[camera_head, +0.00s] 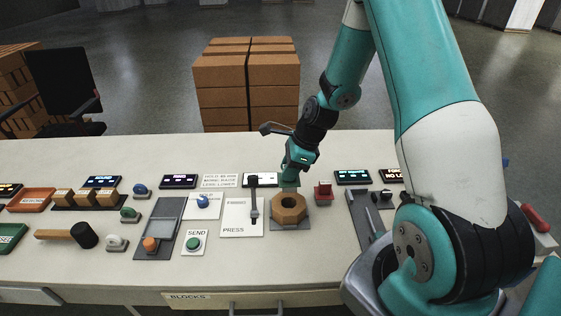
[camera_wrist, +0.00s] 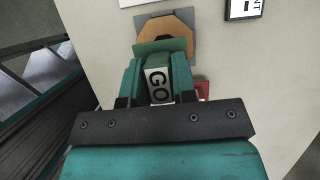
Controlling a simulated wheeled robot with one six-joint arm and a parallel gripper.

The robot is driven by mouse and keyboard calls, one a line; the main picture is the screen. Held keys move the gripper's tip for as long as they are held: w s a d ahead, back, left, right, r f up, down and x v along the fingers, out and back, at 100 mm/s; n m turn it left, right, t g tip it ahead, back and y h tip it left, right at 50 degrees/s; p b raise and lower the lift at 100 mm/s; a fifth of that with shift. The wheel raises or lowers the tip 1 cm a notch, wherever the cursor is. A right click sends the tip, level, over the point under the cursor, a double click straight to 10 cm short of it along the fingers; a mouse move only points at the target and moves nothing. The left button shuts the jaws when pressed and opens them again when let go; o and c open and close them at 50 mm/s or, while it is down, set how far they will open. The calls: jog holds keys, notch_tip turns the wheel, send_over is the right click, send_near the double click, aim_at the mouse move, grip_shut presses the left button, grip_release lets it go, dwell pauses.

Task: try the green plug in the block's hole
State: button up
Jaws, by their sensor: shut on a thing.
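The green plug (camera_wrist: 159,64) is held between the two fingers of my gripper (camera_wrist: 158,88) in the wrist view, with a white "GO" label facing the camera. In the head view my gripper (camera_head: 291,172) is over the table just behind the block, with the green plug (camera_head: 289,183) below it. The block (camera_head: 289,215) is a brown, many-sided piece with a dark hole in its top, on a grey plate. In the wrist view the block (camera_wrist: 178,24) shows beyond the plug, which partly hides it. The plug is apart from the hole.
A red plug (camera_head: 323,195) stands right of the block. A lever panel marked PRESS (camera_head: 236,222) is at its left. A green SEND button (camera_head: 194,243), a mallet (camera_head: 80,235) and several small displays are around. Bare table lies in front of the block.

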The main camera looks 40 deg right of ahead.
jog(key=shift+r+p, duration=0.15)
jog(key=shift+p, duration=0.25)
jog(key=b, duration=0.3)
send_over(289, 194)
jog(key=s+a, duration=0.2)
jog(key=s, duration=0.1)
jog(key=f, duration=0.5)
jog(key=shift+w+f, duration=0.1)
jog(key=shift+w, duration=0.15)
jog(key=shift+p, duration=0.65)
dwell(0.3)
jog(key=shift+f+b, duration=1.2)
jog(key=shift+f, duration=0.85)
jog(key=shift+s+a+f, duration=0.1)
jog(key=shift+s+f, duration=0.05)
dwell(1.3)
notch_tip(289, 194, up, 8)
jog(key=p, duration=0.7)
